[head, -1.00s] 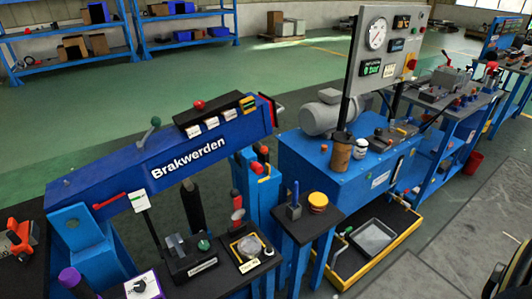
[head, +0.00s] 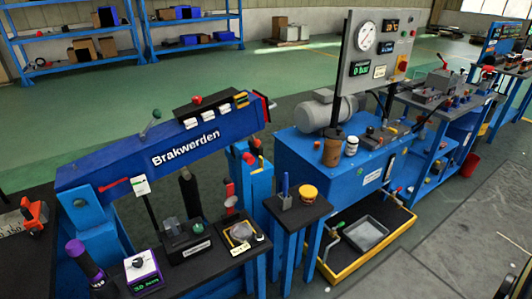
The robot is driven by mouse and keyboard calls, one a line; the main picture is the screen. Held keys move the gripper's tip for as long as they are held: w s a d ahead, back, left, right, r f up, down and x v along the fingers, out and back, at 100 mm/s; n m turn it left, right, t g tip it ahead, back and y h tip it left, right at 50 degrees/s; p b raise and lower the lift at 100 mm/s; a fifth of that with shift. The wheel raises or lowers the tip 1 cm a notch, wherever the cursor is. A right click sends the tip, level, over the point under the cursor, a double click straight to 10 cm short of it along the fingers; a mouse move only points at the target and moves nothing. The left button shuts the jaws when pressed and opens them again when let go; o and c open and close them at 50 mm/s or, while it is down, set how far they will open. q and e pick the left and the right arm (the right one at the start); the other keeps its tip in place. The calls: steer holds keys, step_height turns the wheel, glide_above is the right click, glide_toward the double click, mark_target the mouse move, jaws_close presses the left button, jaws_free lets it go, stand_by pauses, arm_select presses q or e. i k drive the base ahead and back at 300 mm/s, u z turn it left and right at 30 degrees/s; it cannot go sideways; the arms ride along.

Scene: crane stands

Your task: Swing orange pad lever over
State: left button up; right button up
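An orange part (head: 35,214) stands on a dark bench top at the left edge. It is small, and I cannot tell whether it is the orange pad lever or which way it is swung. An orange-yellow round cap (head: 308,192) sits on a small dark-topped stand in the middle, beside a blue upright handle (head: 285,184). No pad lever can be made out clearly there. Neither of my grippers shows. A dark sliver at the lower right edge is too cut off to identify.
The blue crane beam (head: 165,150) marked "Brakwerden" spans the left. A dark bench (head: 225,255) with several small devices stands before it. A blue pump cabinet (head: 345,165) with a yellow-edged tray (head: 345,273) stands right of centre. Open floor (head: 450,235) lies at the lower right.

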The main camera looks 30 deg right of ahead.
mark_target(256, 142)
steer(key=z, duration=0.5)
steer(key=i, duration=1.05)
steer(key=u, duration=0.4)
